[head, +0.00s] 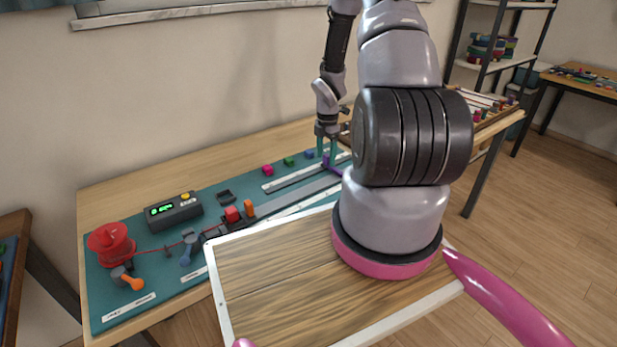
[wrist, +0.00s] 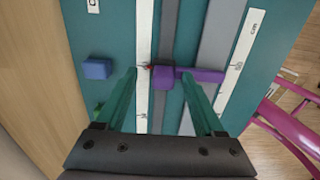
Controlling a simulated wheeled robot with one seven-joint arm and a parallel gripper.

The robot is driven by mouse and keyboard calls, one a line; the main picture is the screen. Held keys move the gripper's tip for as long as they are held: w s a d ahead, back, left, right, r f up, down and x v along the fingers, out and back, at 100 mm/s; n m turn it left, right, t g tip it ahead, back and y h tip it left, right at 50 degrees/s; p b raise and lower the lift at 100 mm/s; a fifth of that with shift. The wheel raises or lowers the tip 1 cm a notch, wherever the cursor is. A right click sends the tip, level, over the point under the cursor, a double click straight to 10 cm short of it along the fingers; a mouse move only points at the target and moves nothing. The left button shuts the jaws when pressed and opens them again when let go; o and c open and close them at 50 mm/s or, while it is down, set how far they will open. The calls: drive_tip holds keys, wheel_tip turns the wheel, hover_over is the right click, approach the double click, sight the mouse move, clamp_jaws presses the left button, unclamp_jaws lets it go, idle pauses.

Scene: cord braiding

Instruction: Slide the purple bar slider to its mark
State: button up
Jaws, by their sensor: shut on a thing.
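The purple bar slider (wrist: 163,78) is a purple block on a grey rail (wrist: 167,30), with a flat purple arm (wrist: 206,76) reaching right across the board in the wrist view. My gripper (wrist: 158,73) has its teal fingers on either side of the block, shut on it. In the head view my gripper (head: 325,150) points down at the far part of the teal board, with the purple slider (head: 328,161) at its fingertips. A white scale strip (wrist: 244,50) lies to the right. I cannot tell which marking is the slider's mark.
Blue (head: 309,153), green (head: 288,160) and pink (head: 267,170) blocks stand along the board's back. A red block (head: 232,214), an orange peg (head: 249,208), a display box (head: 173,212) and a red spool (head: 110,243) with a red cord stand nearer left.

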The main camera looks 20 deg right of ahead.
drive_tip(key=shift+s+a+f, duration=0.2)
drive_tip(key=shift+s+f, duration=0.35)
drive_tip(key=shift+f, duration=0.15)
drive_tip(key=shift+w+d+r, duration=0.1)
drive_tip(key=shift+w+r, duration=0.1)
drive_tip(key=shift+r, duration=0.55)
drive_tip(key=shift+w+r, duration=0.15)
drive_tip(key=shift+r, duration=2.5)
drive_tip(key=shift+r, duration=0.2)
drive_tip(key=s+a+r+m+t, duration=0.15)
drive_tip(key=r+m, duration=0.25)
drive_tip(key=r, duration=0.4)
drive_tip(key=s+a+r+m+h, duration=0.1)
drive_tip(key=a+r+m, duration=0.15)
drive_tip(key=r, duration=0.55)
drive_tip(key=s+a+r+m+t, duration=0.15)
drive_tip(key=r+m, duration=0.25)
drive_tip(key=r, duration=0.4)
drive_tip(key=s+a+r+m+t+y, duration=0.1)
drive_tip(key=s+a+r+m+t, duration=0.1)
drive_tip(key=s+a+r+m, duration=0.4)
drive_tip(key=s+a+r+m+t+y, duration=0.1)
drive_tip(key=s+a+r+m+y, duration=0.1)
drive_tip(key=s+a+r+m, duration=0.3)
drive_tip(key=s+r+m, duration=0.3)
drive_tip(key=s+r, duration=0.2)
drive_tip(key=shift+s+a+t, duration=0.35)
drive_tip(key=shift+t, duration=0.05)
